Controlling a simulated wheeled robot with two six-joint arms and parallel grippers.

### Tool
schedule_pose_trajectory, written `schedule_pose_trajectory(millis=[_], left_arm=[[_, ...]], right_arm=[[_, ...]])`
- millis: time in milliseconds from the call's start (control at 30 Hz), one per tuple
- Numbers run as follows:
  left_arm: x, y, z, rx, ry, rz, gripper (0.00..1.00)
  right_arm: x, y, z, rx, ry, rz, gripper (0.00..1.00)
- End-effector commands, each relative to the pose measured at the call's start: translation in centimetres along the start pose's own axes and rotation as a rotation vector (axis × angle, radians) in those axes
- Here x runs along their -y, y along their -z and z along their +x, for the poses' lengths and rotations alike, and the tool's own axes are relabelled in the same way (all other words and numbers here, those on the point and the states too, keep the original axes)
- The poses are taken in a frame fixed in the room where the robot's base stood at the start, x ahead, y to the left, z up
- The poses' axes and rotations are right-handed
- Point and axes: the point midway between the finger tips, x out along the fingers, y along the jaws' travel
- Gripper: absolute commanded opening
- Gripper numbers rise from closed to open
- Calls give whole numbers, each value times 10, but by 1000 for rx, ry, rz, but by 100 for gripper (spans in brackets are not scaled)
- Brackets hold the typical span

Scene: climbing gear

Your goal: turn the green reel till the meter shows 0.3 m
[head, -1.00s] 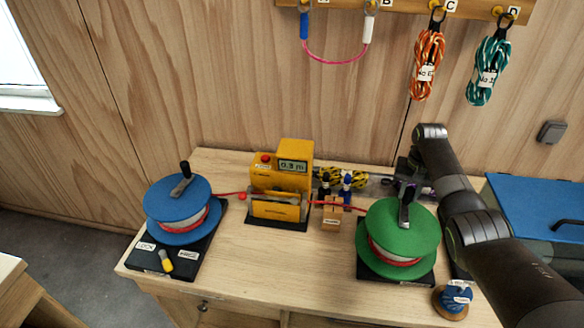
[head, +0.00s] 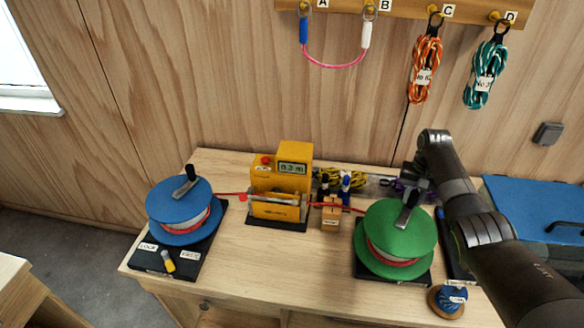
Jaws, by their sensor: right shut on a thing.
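The green reel (head: 382,242) stands on a black base at the right of the table, with red cord wound on it. My right gripper (head: 408,205) is at the reel's crank handle and shut on it; the fingertips are small and partly hidden by my arm. The yellow meter (head: 281,178) stands at the table's middle. Its display (head: 292,168) seems to read 0.3 m, in small digits. The red cord (head: 232,196) runs from the blue reel (head: 180,212) through the meter to the green reel. My left gripper is out of view.
A yellow-tipped lever (head: 168,264) sits on the blue reel's base between two labels. A small blue spool (head: 450,299) lies near the front right. A blue-lidded box (head: 540,215) stands at right. Rope coils (head: 425,70) hang on the wall rack.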

Motion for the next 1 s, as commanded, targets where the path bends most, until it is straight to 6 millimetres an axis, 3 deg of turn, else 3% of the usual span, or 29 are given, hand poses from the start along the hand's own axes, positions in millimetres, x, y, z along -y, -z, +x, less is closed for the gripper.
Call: schedule_pose_trajectory(millis=[100, 133, 333, 733, 867, 1000], left_arm=[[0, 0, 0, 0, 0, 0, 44], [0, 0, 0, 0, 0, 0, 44], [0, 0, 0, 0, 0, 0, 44], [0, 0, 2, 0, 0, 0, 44], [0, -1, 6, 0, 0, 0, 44], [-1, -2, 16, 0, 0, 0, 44]], right_arm=[[0, -1, 1, 3, -1, 0, 3], [0, -1, 1, 3, -1, 0, 26], [0, 0, 1, 2, -1, 0, 50], [0, 1, -8, -3, 1, 0, 50], [0, 1, -27, -5, 0, 0, 50], [0, 1, -59, -7, 0, 0, 50]])
